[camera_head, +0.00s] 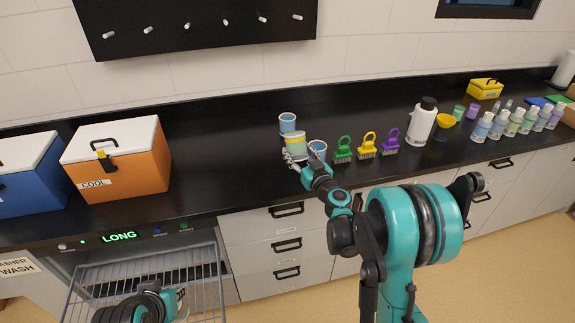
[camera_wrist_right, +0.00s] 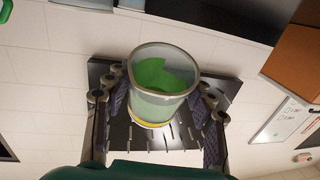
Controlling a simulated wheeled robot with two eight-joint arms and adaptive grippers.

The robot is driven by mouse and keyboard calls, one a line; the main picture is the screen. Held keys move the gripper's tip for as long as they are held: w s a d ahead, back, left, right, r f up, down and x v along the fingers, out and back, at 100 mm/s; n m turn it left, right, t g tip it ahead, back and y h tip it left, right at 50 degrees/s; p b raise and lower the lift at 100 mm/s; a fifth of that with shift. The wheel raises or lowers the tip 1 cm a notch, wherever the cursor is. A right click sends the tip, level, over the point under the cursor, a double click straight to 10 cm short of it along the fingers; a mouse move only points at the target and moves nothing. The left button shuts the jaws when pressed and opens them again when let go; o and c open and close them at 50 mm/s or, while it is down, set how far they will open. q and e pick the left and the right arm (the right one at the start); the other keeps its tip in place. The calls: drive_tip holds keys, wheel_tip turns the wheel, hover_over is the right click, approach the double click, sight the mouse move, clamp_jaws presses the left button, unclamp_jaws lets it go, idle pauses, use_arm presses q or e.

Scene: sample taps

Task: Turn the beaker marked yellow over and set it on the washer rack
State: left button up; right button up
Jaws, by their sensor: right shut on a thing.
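The washer rack (camera_head: 216,268) is a wire rack pulled out at the lower left, below the counter. My left gripper (camera_head: 168,299) is low over the rack, partly cut off; its jaws are unclear.
Two blue-toned beakers (camera_head: 288,123) (camera_head: 317,147) stand close to the held one. Green, yellow and purple brushes (camera_head: 367,146) and a white bottle (camera_head: 421,121) stand to the right. An orange cooler (camera_head: 118,160) stands left. The counter between cooler and beakers is clear.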

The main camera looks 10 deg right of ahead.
drive_tip(key=shift+d+f, duration=0.2)
drive_tip(key=shift+d, duration=0.05)
wheel_tip(320, 180, down, 9)
drive_tip(key=b, duration=0.6)
drive_tip(key=shift+r, duration=0.1)
drive_tip(key=o, duration=1.1)
